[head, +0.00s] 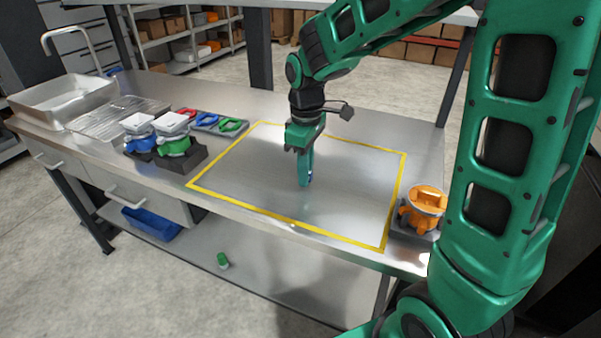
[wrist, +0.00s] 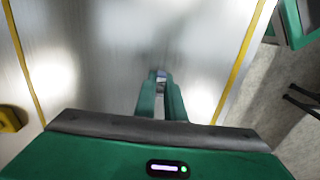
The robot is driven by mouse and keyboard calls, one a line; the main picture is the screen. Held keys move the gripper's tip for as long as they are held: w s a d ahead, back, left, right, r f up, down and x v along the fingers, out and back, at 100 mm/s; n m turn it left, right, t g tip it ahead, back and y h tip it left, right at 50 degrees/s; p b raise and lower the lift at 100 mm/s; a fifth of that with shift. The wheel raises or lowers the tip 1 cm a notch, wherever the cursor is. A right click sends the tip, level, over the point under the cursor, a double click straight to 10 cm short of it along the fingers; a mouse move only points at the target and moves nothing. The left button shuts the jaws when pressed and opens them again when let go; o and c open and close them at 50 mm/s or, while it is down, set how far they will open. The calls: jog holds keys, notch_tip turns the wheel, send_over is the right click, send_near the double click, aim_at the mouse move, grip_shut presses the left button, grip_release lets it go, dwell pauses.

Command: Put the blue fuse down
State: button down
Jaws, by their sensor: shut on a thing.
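My gripper (head: 305,183) points down over the yellow-outlined area of the metal bench (head: 350,172). It is shut on the small blue fuse (head: 310,177), of which only a sliver shows at the fingertips. In the wrist view the two green fingers (wrist: 161,86) are close together, with the fuse (wrist: 161,74) showing as a small pale and bluish end between their tips. The fingers hide most of it. The tips are low over the bench top; I cannot tell whether the fuse touches it.
Blue (head: 139,133) and green (head: 173,143) dispensers with white tops stand at the left, before a grey tray (head: 205,124) with red, blue and green pieces. An orange unit (head: 423,208) stands at the right edge. A sink (head: 65,98) is far left. The outlined area looks otherwise clear.

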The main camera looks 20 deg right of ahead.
jog(key=shift+f, duration=0.1)
jog(key=c, duration=1.8)
grip_release()
jog(key=shift+c, duration=0.2)
